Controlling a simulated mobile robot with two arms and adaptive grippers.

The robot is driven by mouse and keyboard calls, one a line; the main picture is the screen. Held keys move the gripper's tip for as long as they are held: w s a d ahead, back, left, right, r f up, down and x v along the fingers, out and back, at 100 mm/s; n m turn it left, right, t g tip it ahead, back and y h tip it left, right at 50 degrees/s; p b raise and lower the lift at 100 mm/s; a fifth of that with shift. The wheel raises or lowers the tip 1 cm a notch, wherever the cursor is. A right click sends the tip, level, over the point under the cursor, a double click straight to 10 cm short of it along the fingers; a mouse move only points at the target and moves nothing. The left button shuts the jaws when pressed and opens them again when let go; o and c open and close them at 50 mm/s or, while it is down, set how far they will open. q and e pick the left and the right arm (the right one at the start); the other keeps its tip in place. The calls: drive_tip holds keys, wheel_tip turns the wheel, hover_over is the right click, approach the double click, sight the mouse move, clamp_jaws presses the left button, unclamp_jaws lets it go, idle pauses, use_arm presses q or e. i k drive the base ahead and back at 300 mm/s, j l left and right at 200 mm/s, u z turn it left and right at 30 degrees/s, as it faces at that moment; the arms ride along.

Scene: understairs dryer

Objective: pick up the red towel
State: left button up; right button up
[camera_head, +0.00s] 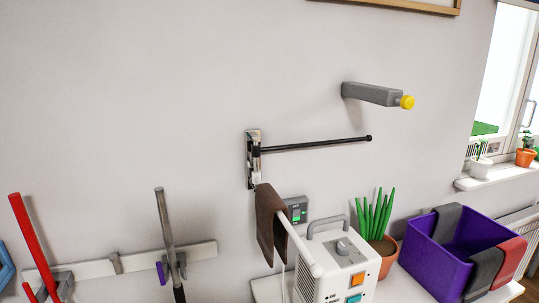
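The red towel (510,262) hangs over the right rim of a purple bin (428,258) at the lower right of the head view. It lies beside a dark grey towel (484,272) draped over the same rim. Another dark grey towel (446,222) hangs over the bin's back left rim. The lower end of the red towel is near the bin's lower right corner. Neither of my grippers shows in this view.
A white appliance (335,272) and a potted plant (384,246) stand left of the bin. A brown towel (270,222) hangs on a white bar. A black rod (318,144) and a grey yellow-tipped arm (372,95) stick out from the wall. A windowsill (490,180) is behind.

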sight(514, 248)
drive_tip(key=z, duration=1.55)
drive_tip(key=i+l+u, duration=0.15)
drive_tip(key=i+l, duration=0.2)
drive_tip(key=i+l+u, duration=0.2)
drive_tip(key=l, duration=0.25)
drive_tip(key=i+l+u, duration=0.15)
drive_tip(key=i+l, duration=0.2)
drive_tip(key=l, duration=0.15)
